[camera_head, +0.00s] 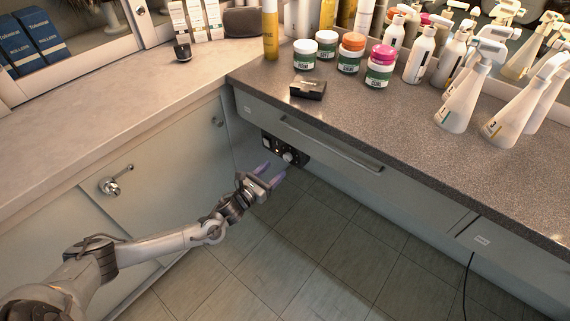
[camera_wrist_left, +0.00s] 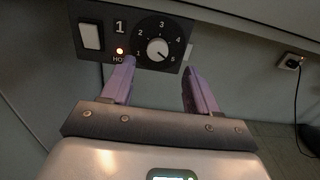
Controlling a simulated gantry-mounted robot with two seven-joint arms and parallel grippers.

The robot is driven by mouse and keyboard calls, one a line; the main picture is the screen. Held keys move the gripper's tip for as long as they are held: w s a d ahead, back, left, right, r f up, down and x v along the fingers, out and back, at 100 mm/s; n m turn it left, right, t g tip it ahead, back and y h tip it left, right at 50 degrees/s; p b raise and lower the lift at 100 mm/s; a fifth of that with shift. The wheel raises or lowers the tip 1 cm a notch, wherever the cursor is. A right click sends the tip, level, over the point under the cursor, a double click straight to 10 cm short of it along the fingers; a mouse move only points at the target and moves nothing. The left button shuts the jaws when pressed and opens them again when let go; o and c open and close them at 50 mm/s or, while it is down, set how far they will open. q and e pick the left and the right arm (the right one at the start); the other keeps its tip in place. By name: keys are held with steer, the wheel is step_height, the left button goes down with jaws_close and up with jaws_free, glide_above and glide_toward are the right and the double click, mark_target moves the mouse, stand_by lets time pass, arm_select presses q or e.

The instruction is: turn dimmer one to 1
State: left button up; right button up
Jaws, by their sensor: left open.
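Dimmer one is a black panel (camera_head: 268,143) under the front of the dark counter; it also shows in the left wrist view (camera_wrist_left: 108,58). There it carries the number 1, a white rocker switch (camera_wrist_left: 91,36), a lit orange lamp and a dial marked 1 to 5. Its pale round knob (camera_wrist_left: 157,49) appears to point to the lower right, towards 5. My left gripper (camera_head: 270,174) is open and empty, just in front of and below the panel. In the wrist view its purple fingers (camera_wrist_left: 157,70) are spread below the knob, apart from it. My right gripper is not in view.
A long drawer handle (camera_head: 330,146) runs right of the panel. Jars and spray bottles (camera_head: 465,100) stand on the dark counter (camera_head: 400,125). A cabinet with a round handle (camera_head: 110,186) is at left. The tiled floor (camera_head: 310,240) is clear; a black cable (camera_head: 467,290) hangs at right.

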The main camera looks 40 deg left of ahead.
mark_target(286, 158)
arm_select(q)
steer(key=w, duration=0.1)
steer(key=w+b, duration=0.1)
steer(key=w, duration=0.1)
steer(key=w+b, duration=0.1)
steer(key=w, duration=0.1)
steer(key=shift+a+f, duration=0.1)
steer(key=shift+a, duration=0.2)
steer(key=shift+w+d+b, duration=0.25)
steer(key=shift+w+b, duration=0.2)
steer(key=shift+w, duration=0.35)
steer(key=shift+s+a, duration=0.1)
